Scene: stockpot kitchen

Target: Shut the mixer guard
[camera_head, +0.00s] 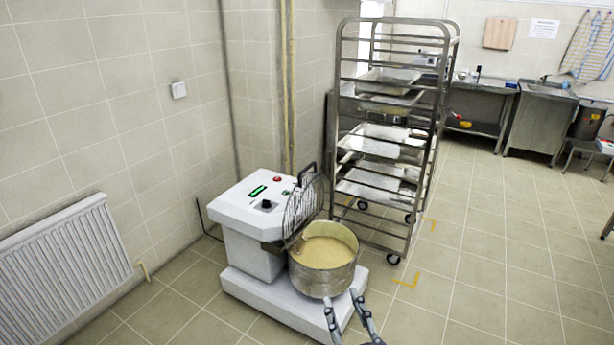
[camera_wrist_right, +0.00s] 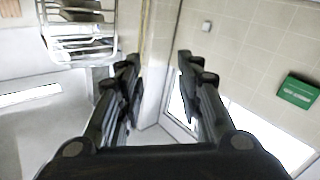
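The white mixer (camera_head: 250,212) stands on the floor at the middle of the head view. Its round wire guard (camera_head: 301,208) is raised, standing steeply on edge between the control head and the bowl. A black handle (camera_head: 306,174) shows at the guard's upper edge. The steel bowl (camera_head: 325,279) is uncovered and holds pale dough or batter. My right gripper (camera_head: 343,296) is at the front of the bowl, low in the picture, with its fingers apart. The right wrist view also shows this gripper (camera_wrist_right: 160,72) open and empty. My left gripper is not in view.
A wheeled steel rack (camera_head: 390,140) with trays stands close behind the mixer. A radiator (camera_head: 65,263) is on the wall at left. Steel counters and a sink (camera_head: 548,89) are at the back right. The tiled floor right of the mixer is clear.

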